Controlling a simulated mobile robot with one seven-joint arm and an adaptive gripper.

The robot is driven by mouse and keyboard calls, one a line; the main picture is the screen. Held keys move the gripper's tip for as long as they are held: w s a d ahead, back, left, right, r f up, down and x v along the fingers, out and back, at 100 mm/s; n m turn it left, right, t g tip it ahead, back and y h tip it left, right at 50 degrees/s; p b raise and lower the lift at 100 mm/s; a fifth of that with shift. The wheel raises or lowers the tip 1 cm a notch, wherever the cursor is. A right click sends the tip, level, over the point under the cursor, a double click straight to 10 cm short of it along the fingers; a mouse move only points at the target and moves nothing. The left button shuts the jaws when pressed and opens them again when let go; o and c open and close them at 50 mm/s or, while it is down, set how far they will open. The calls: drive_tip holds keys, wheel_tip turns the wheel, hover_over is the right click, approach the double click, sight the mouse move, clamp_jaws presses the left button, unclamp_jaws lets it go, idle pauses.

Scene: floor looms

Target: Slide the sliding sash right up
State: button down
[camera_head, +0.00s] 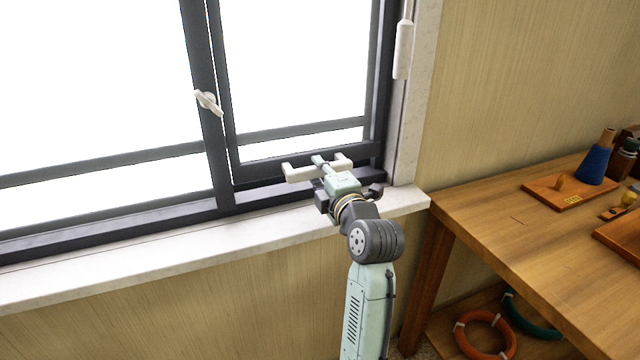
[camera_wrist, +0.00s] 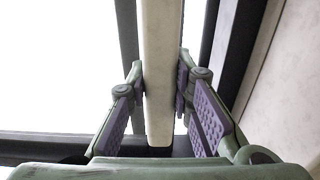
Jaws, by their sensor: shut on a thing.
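The right sliding sash (camera_head: 258,171) is a dark grey frame around bright glass, in the right half of the window in the head view. Its lower rail sits low, close above the bottom of the window frame. A white bar handle (camera_head: 298,173) stands at this rail; in the wrist view the pale bar (camera_wrist: 160,40) runs up the middle. My gripper (camera_head: 321,166) is shut on the bar, with one finger on each side in the wrist view (camera_wrist: 161,82). The gripper partly hides the bar's middle and the rail behind it in the head view.
A white latch (camera_head: 208,102) sits on the dark upright left of the sash. A white cylinder (camera_head: 403,50) hangs on a cord at the right jamb. A pale sill (camera_head: 150,258) runs below. A wooden bench (camera_head: 490,225) with tools stands at right.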

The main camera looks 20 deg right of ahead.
drive_tip(key=p, duration=0.5)
approach(310, 79)
drive_tip(key=w, duration=0.4)
drive_tip(key=shift+w+a+r, duration=0.1)
drive_tip(key=shift+r, duration=0.05)
drive_tip(key=c, duration=1.4)
unclamp_jaws()
drive_tip(key=s, duration=1.2)
